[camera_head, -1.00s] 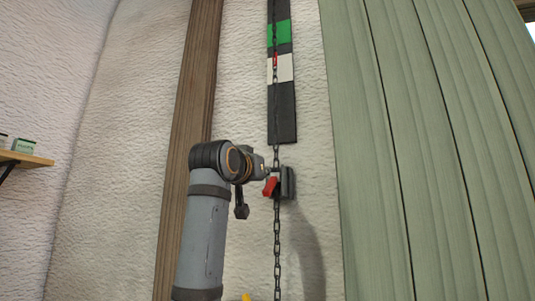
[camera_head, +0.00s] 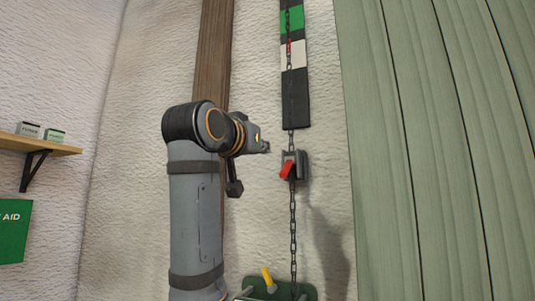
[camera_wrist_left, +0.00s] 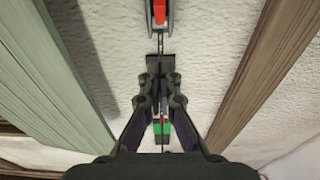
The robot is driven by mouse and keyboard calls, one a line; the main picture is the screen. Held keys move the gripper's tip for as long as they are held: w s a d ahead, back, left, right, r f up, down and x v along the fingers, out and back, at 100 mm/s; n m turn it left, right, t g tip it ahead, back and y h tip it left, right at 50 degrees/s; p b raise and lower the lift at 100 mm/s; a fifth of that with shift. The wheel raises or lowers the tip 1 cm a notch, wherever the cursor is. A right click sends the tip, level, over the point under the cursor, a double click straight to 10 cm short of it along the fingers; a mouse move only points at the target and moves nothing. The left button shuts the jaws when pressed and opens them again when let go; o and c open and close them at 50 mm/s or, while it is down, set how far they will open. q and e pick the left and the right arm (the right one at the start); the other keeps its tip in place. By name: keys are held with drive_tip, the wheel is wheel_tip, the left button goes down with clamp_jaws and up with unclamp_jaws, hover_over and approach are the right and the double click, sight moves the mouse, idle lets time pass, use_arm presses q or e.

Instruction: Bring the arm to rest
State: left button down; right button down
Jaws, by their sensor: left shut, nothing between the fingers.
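My left gripper (camera_head: 264,147) is at the end of the grey arm coming up from below. Its fingers are shut and empty, left of and apart from a small grey bracket with a red lever (camera_head: 287,168) on the wall. In the left wrist view the shut fingertips (camera_wrist_left: 160,68) point toward the bracket with the red lever (camera_wrist_left: 160,12). A dark chain (camera_head: 293,225) hangs through or in front of the bracket; which one I cannot tell. My right gripper is not in view.
A black, white and green strip (camera_head: 296,95) hangs above the bracket. A wooden post (camera_head: 212,60) stands behind my arm. Green boards (camera_head: 430,150) fill the right. A shelf (camera_head: 40,145) with small boxes is at left. A green base with a yellow peg (camera_head: 267,280) is below.

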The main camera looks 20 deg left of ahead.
use_arm(q)
drive_tip(key=shift+w+f, duration=0.1)
drive_tip(key=shift+w, duration=0.1)
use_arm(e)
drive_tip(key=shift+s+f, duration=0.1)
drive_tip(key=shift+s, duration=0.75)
use_arm(q)
drive_tip(key=shift+s, duration=0.1)
